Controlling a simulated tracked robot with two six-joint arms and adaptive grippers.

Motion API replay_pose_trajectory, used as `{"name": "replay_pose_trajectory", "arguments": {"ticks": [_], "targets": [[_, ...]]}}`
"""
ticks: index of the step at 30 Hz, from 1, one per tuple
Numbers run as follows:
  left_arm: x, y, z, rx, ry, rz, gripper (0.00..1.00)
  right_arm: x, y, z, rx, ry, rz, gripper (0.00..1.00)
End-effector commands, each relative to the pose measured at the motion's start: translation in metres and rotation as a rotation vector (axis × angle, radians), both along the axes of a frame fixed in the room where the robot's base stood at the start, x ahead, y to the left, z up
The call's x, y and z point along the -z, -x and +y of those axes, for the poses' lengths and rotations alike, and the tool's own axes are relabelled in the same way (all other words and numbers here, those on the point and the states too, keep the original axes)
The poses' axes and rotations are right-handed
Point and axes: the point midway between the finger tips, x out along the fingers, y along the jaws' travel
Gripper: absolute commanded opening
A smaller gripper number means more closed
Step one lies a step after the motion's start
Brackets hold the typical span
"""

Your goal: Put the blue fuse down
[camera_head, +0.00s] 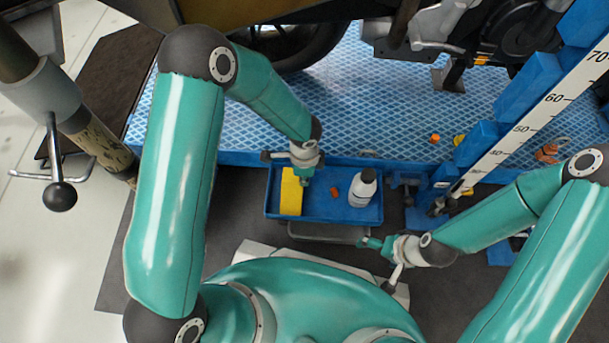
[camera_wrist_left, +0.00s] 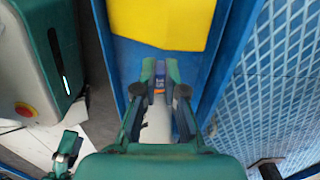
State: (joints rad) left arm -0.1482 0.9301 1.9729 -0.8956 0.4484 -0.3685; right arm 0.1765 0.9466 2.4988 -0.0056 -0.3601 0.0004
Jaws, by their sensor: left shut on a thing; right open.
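My left gripper (camera_head: 306,182) is over the blue tray (camera_head: 328,213), between the yellow block and a small orange piece. In the left wrist view, its fingertips (camera_wrist_left: 160,72) are closed on the small blue fuse (camera_wrist_left: 160,67), which shows between them. In the head view the fuse is hidden or too small to make out. I cannot tell whether the fuse touches the tray floor. My right gripper (camera_head: 364,242) is open and empty, in front of the tray's right part and outside it.
The yellow block (camera_head: 291,193) fills the tray's left side. An orange piece (camera_head: 335,192) and a white bottle (camera_head: 362,189) with a dark cap are further right in the tray. The blue lift platform (camera_head: 380,110) lies behind, with a measuring post (camera_head: 540,112) at right.

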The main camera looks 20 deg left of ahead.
Motion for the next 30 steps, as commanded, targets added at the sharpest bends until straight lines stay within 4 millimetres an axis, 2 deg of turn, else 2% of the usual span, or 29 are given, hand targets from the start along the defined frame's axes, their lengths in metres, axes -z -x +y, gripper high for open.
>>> {"name": "replay_pose_trajectory", "arguments": {"ticks": [14,15,19,30], "targets": [[0.012,0.000,0.001,-0.001,0.000,0.000,0.00,0.012,0.000,0.000,0.000,0.000,0.000,1.00],[0.011,0.000,0.001,-0.001,0.000,0.000,0.11,0.012,0.000,0.000,0.000,0.000,0.000,1.00],[0.011,0.000,0.001,-0.001,0.000,0.000,0.33,0.012,0.000,0.000,0.000,0.000,0.000,1.00],[0.009,0.000,0.001,-0.001,0.000,0.000,0.34,0.010,0.000,0.000,0.000,0.000,0.000,1.00]]}}
